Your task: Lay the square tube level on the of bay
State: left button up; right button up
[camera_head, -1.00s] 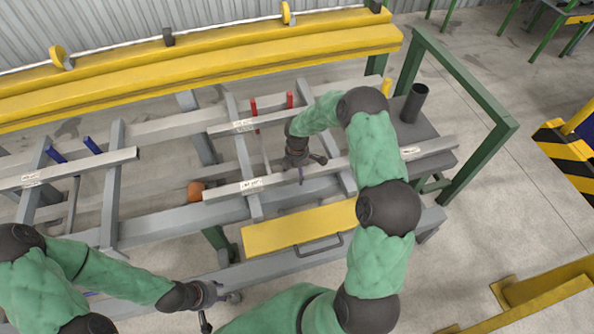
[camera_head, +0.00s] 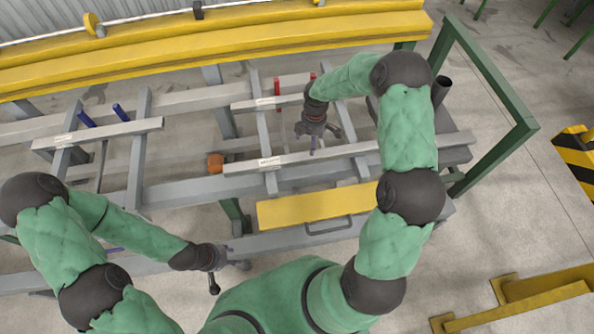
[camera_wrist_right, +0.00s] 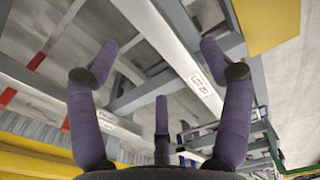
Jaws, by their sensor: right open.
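A long grey square tube (camera_head: 345,153) with a white label lies across the rack's crossbars, right of centre. A shorter labelled grey tube (camera_head: 245,106) lies behind it near two red pegs (camera_head: 277,90). Another labelled tube (camera_head: 120,131) lies in the left part, by two blue pegs (camera_head: 120,112). My right gripper (camera_head: 318,138) is open and empty, just behind the long tube in the picture. In the right wrist view its purple fingers (camera_wrist_right: 158,62) are spread, and a labelled tube (camera_wrist_right: 170,38) passes between them, apart from them. My left gripper (camera_head: 230,278) has its fingers spread, empty, near the front rail.
A yellow beam (camera_head: 200,55) runs along the back. A yellow plate (camera_head: 315,205) with a handle lies in front of the long tube. An orange block (camera_head: 215,163) sits at the tube's left end. A dark cylinder (camera_head: 440,90) and green frame (camera_head: 490,85) stand at right.

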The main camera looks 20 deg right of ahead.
jog(key=s+a+f+m+y, duration=0.1)
jog(key=s+a+f+m, duration=0.1)
jog(key=a, duration=0.3)
jog(key=s+a+f+m+y, duration=0.1)
jog(key=s+a+f+m, duration=0.2)
jog(key=s+a+f, duration=0.1)
jog(key=s+a+f+m+y, duration=0.1)
jog(key=s+a+f+m, duration=0.2)
jog(key=s+a, duration=0.2)
jog(key=shift+s+a+f, duration=0.1)
jog(key=shift+a+f, duration=0.15)
jog(key=shift+a, duration=0.2)
jog(key=s+a+m, duration=0.1)
jog(key=s, duration=0.1)
jog(key=s+a+f+m, duration=0.1)
jog(key=s+m, duration=0.1)
jog(key=s+a+m, duration=0.1)
jog(key=s+a, duration=0.1)
jog(key=shift+s+f+m+y, duration=0.3)
jog(key=shift+s+f+m, duration=0.05)
jog(key=shift+m, duration=0.05)
jog(key=s+a+m, duration=0.1)
jog(key=s+m, duration=0.3)
jog(key=s, duration=0.2)
jog(key=shift+a, duration=0.2)
jog(key=shift+f, duration=0.1)
